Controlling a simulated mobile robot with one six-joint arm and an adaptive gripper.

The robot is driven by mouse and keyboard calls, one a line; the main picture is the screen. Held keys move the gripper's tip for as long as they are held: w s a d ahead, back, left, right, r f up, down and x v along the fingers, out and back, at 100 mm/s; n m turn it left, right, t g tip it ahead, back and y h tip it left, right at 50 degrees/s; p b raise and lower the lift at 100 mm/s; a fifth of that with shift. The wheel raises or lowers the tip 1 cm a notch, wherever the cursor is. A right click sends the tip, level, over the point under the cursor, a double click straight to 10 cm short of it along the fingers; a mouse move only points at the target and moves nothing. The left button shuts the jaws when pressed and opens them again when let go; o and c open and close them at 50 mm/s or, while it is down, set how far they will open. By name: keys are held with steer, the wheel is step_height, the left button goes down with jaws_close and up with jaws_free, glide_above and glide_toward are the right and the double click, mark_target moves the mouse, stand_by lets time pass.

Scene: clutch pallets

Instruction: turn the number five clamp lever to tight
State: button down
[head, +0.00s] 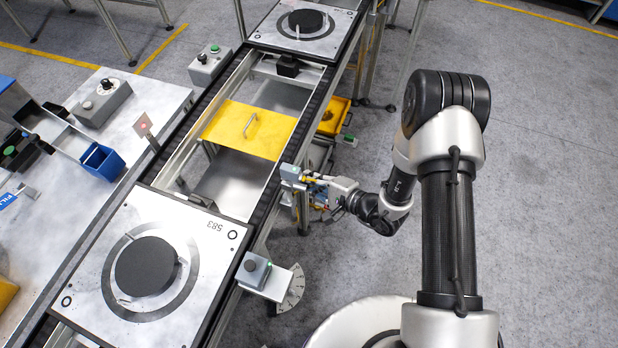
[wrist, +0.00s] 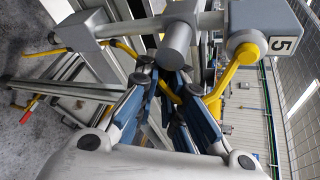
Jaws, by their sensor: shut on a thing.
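The number five clamp (wrist: 262,22) is a grey block with a "5" label, at the upper right of the wrist view. Its yellow lever (wrist: 238,68) runs from the hub down and left to between my fingers. My gripper (wrist: 168,88) is shut on the lever's end, and the blue finger pads partly hide it. In the head view my gripper (head: 314,187) is at the conveyor's right side, beside a small grey clamp housing (head: 290,172). The lever's tight and loose marks cannot be read.
A grey cross shaft (wrist: 178,42) stands close in front of my fingers. Another yellow lever (wrist: 70,51) shows at left. The conveyor carries a pallet marked 583 (head: 205,235) and a yellow plate (head: 225,130). Floor at right is clear.

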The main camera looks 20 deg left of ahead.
steer(key=shift+s+a+f+m+g+b, duration=0.1)
steer(key=shift+s+f+m+g+b, duration=0.35)
steer(key=shift+m+g, duration=0.6)
steer(key=shift+s+d+f+m+g+b, duration=0.1)
steer(key=shift+s+f+m+g+b, duration=0.2)
steer(key=shift+s+m+g, duration=0.55)
steer(key=shift+s+a+f+m+g+b, duration=0.1)
steer(key=shift+s+f+m+g+b, duration=0.2)
steer(key=shift+m+g, duration=0.95)
steer(key=shift+m, duration=0.35)
steer(key=c, duration=1.7)
jaws_free()
steer(key=s+v, duration=0.1)
steer(key=v, duration=1.1)
steer(key=shift+w, duration=0.4)
